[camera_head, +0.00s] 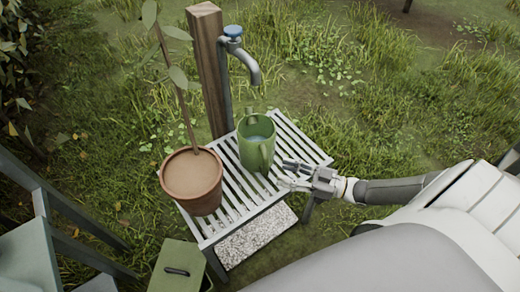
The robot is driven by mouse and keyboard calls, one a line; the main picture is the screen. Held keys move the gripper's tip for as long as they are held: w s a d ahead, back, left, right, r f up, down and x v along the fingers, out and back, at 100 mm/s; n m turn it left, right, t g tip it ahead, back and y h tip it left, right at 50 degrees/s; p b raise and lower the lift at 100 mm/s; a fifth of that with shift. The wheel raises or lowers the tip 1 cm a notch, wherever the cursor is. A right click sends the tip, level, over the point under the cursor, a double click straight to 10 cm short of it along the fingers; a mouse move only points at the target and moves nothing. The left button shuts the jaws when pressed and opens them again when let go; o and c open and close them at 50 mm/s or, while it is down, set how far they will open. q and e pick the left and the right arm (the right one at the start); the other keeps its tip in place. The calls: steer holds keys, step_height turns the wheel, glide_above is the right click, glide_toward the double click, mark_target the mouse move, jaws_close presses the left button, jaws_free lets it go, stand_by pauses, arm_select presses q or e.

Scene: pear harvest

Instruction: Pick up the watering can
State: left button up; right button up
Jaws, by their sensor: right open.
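The green watering can (257,146) stands upright on a slatted metal bench, with water visible inside it. Its handle faces the front right, towards my right gripper. My right gripper (285,174) is open and empty at the right edge of the bench, just right of the can's handle and apart from it as far as I can tell. My left gripper does not show.
A potted plant (191,183) stands left of the can on the slatted bench (237,205). A tap (245,60) on a wooden post (208,70) rises behind. A green box (178,268) sits at the front left. Grass lies open to the right.

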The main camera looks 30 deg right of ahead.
mark_target(266, 167)
steer(key=p+x, duration=0.1)
steer(key=x, duration=0.6)
steer(key=shift+f, duration=0.1)
jaws_close()
stand_by(0.3)
